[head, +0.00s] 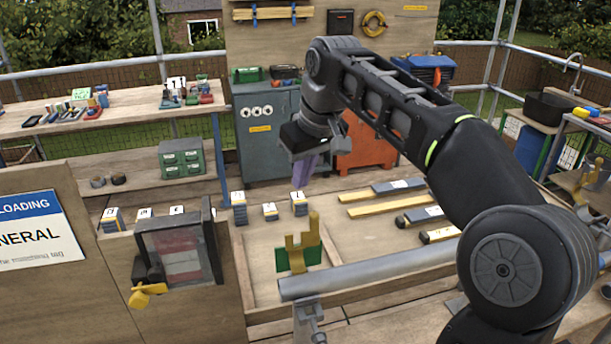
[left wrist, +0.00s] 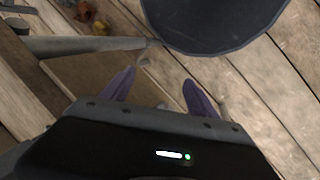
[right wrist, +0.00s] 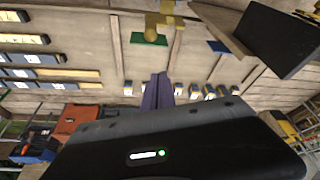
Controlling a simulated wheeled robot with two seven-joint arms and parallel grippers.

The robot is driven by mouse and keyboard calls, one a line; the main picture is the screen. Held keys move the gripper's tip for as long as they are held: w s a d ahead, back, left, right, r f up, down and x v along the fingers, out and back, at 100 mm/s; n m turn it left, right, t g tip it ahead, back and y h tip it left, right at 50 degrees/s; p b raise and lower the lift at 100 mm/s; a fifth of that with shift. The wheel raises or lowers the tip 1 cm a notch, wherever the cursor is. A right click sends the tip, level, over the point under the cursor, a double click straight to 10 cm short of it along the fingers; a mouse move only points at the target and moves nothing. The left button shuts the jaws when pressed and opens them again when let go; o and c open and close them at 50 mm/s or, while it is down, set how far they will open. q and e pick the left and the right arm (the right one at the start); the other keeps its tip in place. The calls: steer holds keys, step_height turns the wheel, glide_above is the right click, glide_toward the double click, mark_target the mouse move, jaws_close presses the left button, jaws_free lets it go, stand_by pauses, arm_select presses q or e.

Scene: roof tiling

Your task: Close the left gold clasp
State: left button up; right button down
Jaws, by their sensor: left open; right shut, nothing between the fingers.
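A gold clasp-like lever (head: 147,294) sits at the lower left of a dark-framed clear panel (head: 178,255) on the wooden board at the left in the head view. I cannot tell whether it is fastened. A second gold fitting (head: 302,244) stands upright on a green plate in the middle; it also shows in the right wrist view (right wrist: 160,25). My right gripper (head: 302,172) is shut and empty, pointing down above the bench beyond that fitting. My left gripper (left wrist: 158,92) is open and empty above planks, out of the head view.
A grey pipe (head: 370,270) crosses in front of the bench. Several numbered blocks (head: 270,211) stand along its back, and long strips (head: 385,190) lie at the right. In the left wrist view, a grey tube (left wrist: 90,45) lies close to the open fingers.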

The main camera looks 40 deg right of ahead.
arm_select(q)
steer(key=shift+s+r+p, duration=0.1)
steer(key=shift+r+p, duration=0.35)
steer(key=shift+p, duration=0.45)
arm_select(e)
steer(key=f, duration=0.1)
steer(key=s+f, duration=0.1)
steer(key=f, duration=0.1)
steer(key=s+f, duration=0.1)
steer(key=f, duration=0.1)
steer(key=shift+s, duration=0.1)
arm_select(q)
steer(key=shift+f, duration=0.15)
